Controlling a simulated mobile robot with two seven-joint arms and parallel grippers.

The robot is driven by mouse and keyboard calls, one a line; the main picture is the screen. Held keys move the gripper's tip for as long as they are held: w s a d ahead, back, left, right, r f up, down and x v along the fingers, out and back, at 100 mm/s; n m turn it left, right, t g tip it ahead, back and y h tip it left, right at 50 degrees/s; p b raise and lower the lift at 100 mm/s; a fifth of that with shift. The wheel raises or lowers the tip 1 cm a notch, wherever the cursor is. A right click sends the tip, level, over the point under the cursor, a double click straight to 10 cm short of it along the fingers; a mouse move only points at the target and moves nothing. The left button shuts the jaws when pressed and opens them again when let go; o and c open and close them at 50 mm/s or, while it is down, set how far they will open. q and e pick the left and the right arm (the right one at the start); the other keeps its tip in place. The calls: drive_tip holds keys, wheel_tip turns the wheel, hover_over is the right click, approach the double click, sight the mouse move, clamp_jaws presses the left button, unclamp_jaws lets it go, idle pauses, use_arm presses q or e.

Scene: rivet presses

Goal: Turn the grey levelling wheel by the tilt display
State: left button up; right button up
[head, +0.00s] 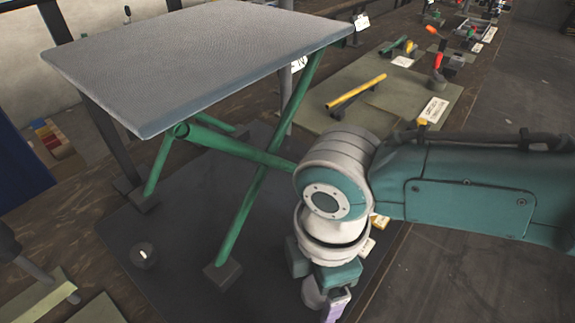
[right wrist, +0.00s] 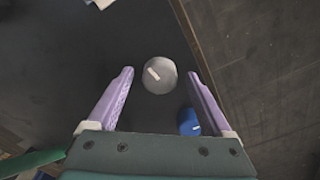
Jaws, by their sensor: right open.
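The grey round wheel (right wrist: 159,75), with a white mark on its top, shows in the right wrist view. It lies between the lines of the two fingertips of my right gripper (right wrist: 161,73), with a gap on each side. The gripper is open, and I cannot tell how far above the wheel it is. In the head view, my right arm hides the wheel and most of the gripper. A dark round piece with a small bright spot (head: 143,256) sits on the dark base; I cannot tell whether it is the tilt display. My left gripper is out of view.
A blue knob (right wrist: 188,122) stands close beside the right finger. A grey-topped table (head: 200,55) on green crossed legs (head: 262,170) stands left of my right arm, on a dark base plate (head: 180,285). Behind lies a green board (head: 405,105) with a yellow bar (head: 356,91).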

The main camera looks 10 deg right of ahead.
wheel_tip(320, 180, up, 10)
drive_tip(key=p, duration=0.2)
idle(0.5)
drive_tip(key=s+a+r+m+t+y, duration=0.1)
drive_tip(key=s+a+r+m+y, duration=0.1)
drive_tip(key=s+a+m+y, duration=0.3)
drive_tip(key=s+d+r+m+t+h, duration=0.1)
drive_tip(key=s+d+m+h, duration=0.1)
drive_tip(key=s+d+m, duration=0.35)
drive_tip(key=s+d+r+m+t+h, duration=0.1)
drive_tip(key=s+d+m+t+h, duration=0.15)
drive_tip(key=d+m, duration=0.5)
wheel_tip(320, 180, up, 37)
drive_tip(key=d+n+p, duration=0.1)
drive_tip(key=p, duration=3.6)
drive_tip(key=shift+w+g, duration=0.45)
drive_tip(key=shift+d+f, duration=0.1)
drive_tip(key=shift+f, duration=0.05)
